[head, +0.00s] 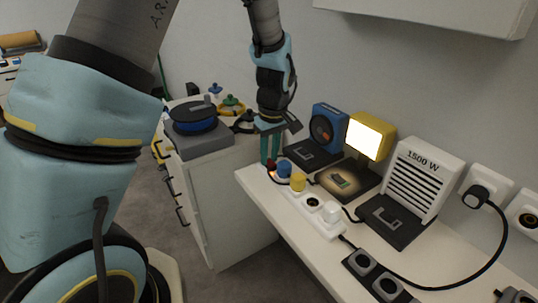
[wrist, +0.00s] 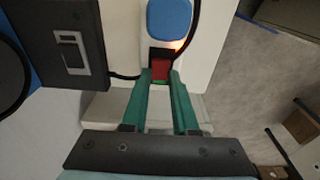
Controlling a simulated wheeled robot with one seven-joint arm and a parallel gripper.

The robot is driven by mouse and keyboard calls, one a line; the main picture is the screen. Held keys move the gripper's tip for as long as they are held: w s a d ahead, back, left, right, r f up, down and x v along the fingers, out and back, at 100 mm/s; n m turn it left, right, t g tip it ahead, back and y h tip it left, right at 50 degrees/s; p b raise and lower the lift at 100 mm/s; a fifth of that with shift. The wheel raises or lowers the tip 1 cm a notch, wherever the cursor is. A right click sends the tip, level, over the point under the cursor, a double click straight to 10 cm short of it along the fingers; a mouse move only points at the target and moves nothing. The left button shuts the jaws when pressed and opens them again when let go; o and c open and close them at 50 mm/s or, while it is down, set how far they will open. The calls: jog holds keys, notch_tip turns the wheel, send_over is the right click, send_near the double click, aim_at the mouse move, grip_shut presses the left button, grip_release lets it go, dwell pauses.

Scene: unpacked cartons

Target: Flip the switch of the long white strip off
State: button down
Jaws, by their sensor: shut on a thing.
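The long white strip (head: 322,224) lies along the counter in the head view. It carries a blue plug (head: 284,170), a yellow plug (head: 298,182) and a white plug (head: 331,211), with a dark socket between the yellow and white ones. Its red switch (wrist: 160,68) sits at the far end, beside the blue plug (wrist: 169,18) in the wrist view. An orange glow shows beside the switch. My gripper (head: 270,161) points down at that end. In the wrist view its green fingertips (wrist: 160,78) are shut at the red switch and partly cover it.
A blue fan (head: 328,127), a lit yellow lamp (head: 370,138) and a white heater (head: 424,175) stand behind the strip on dark bases. A second, dark strip (head: 374,278) lies nearer the front. Cables cross the counter (head: 262,191). A shelf hangs above.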

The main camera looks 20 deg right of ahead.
jog(key=shift+s+t+b, duration=0.25)
jog(key=shift+t+b, duration=0.05)
jog(key=shift+t, duration=0.6)
jog(key=c, duration=0.7)
grip_release()
jog(key=shift+r, duration=0.1)
jog(key=b+v, duration=0.1)
jog(key=v, duration=0.9)
jog(key=shift+s+d+r, duration=0.15)
jog(key=shift+r, duration=0.15)
